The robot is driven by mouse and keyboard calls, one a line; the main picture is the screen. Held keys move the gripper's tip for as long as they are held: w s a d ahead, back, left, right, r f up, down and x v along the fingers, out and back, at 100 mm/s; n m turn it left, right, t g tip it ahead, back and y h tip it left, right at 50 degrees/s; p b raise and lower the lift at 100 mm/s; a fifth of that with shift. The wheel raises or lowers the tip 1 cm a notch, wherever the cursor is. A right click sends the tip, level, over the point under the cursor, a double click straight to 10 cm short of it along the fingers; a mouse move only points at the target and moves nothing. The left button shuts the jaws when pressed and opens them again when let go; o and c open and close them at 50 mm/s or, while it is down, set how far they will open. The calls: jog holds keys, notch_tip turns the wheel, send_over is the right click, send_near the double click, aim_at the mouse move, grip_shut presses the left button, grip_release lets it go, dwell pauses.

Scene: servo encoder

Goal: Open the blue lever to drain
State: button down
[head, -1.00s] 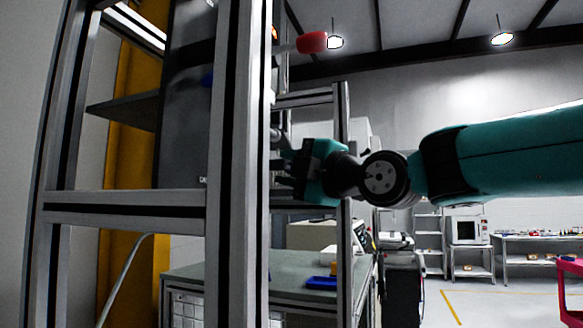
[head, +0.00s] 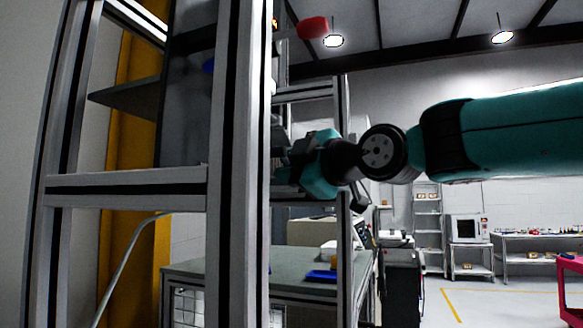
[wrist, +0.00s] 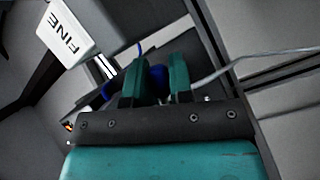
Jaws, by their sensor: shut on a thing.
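In the wrist view, my gripper (wrist: 156,72) has its two teal fingers closed around a blue piece (wrist: 157,84), which looks like the blue lever. More blue shows to the left of the fingers, and a thin blue tip shows above them. In the head view, my gripper (head: 280,172) reaches left behind the front metal post and is tilted, with its fingertips partly hidden. The held lever cannot be made out there. A small blue patch (head: 208,66) shows left of the post, higher than the gripper.
A metal frame post (head: 237,160) stands close to my gripper. A red handle (head: 313,27) juts out above it. A white label reading "FINE" (wrist: 67,33) and a thin grey tube (wrist: 220,66) are near in the wrist view. A workbench (head: 190,272) stands below.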

jog(key=m, duration=0.1)
jog(key=f+m+g, duration=0.1)
jog(key=shift+s+a+m+h, duration=0.1)
jog(key=shift+s+m+h, duration=0.2)
jog(key=shift+h, duration=0.1)
jog(key=shift+s+a+f+m+g+h+p, duration=0.15)
jog(key=shift+s+f+m+g+p, duration=0.25)
jog(key=shift+m+g, duration=0.45)
jog(key=shift+s+a+f+m+g+h+p, duration=0.1)
jog(key=shift+s+a+f+m+g+p, duration=0.3)
jog(key=shift+m, duration=0.8)
jog(key=shift+s+d+f+m+g+h+p, duration=0.1)
jog(key=shift+s+f+m+g+p, duration=0.1)
jog(key=shift+s+m+g+p, duration=0.65)
jog(key=shift+w+a, duration=0.1)
jog(key=shift+w, duration=0.15)
jog(key=c, duration=1)
grip_release()
jog(key=shift+f+b+v, duration=0.2)
jog(key=shift+b+v, duration=1.4)
jog(key=shift+v, duration=7.15)
